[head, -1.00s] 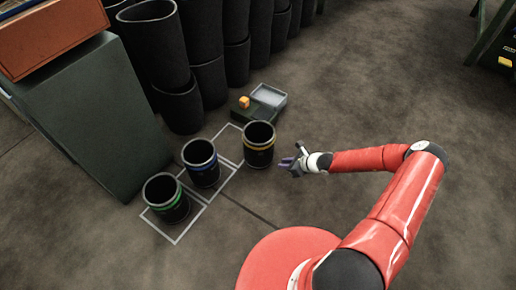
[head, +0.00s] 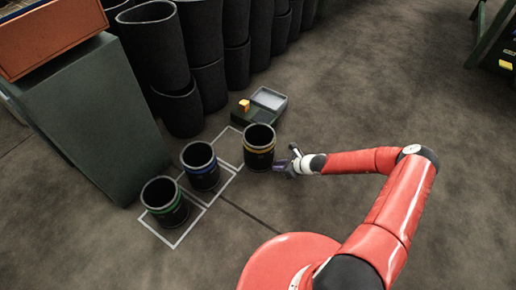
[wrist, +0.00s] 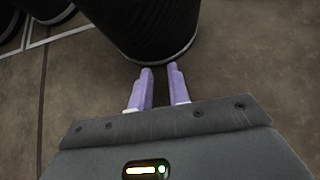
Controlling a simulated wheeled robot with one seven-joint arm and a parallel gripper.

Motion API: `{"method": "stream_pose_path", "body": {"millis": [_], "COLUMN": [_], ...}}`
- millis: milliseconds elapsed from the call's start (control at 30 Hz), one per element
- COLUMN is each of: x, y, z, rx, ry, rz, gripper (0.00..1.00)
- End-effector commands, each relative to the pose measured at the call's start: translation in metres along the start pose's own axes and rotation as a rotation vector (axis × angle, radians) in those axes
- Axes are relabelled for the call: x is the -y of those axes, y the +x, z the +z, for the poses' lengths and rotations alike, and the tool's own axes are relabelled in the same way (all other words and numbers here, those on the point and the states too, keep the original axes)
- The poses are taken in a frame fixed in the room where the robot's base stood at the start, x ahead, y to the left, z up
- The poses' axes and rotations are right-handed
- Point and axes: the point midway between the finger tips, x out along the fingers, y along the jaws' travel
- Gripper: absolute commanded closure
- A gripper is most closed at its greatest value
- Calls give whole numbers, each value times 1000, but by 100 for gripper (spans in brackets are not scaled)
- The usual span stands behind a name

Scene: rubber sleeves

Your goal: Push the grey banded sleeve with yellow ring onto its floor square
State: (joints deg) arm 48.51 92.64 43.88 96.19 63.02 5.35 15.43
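The grey sleeve with the yellow ring (head: 259,157) stands upright just right of the far floor square (head: 225,135). Its body hides part of that square, so I cannot tell whether its base overlaps the line. In the wrist view the dark sleeve (wrist: 150,28) fills the top middle. My gripper (head: 284,167) is low, at the sleeve's right side. Its two purple fingers (wrist: 160,70) point at the sleeve's base with a narrow empty gap between them. The tips are at or very near the sleeve; contact is unclear.
A blue-ringed sleeve (head: 202,170) and a green-ringed sleeve (head: 164,203) stand on the other squares. A green box with a grey tray (head: 268,98) and an orange item (head: 244,104) lies behind. Tall dark sleeves (head: 155,45) stand further back. Floor at right is clear.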

Motion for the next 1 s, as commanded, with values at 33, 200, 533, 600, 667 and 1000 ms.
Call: {"method": "stream_pose_path", "body": {"millis": [33, 200, 533, 600, 667, 1000], "x": [0, 0, -2, -2, -2, -2], "y": [2, 8, 19, 21, 23, 33], "z": [1, 6, 15, 17, 19, 27], "rx": [0, 1, 2, 2, 2, 2], "ry": [0, 0, 1, 0, 0, 0], "rz": [0, 0, 3, 4, 4, 4], "gripper": [82, 82, 82, 82, 82, 82]}}
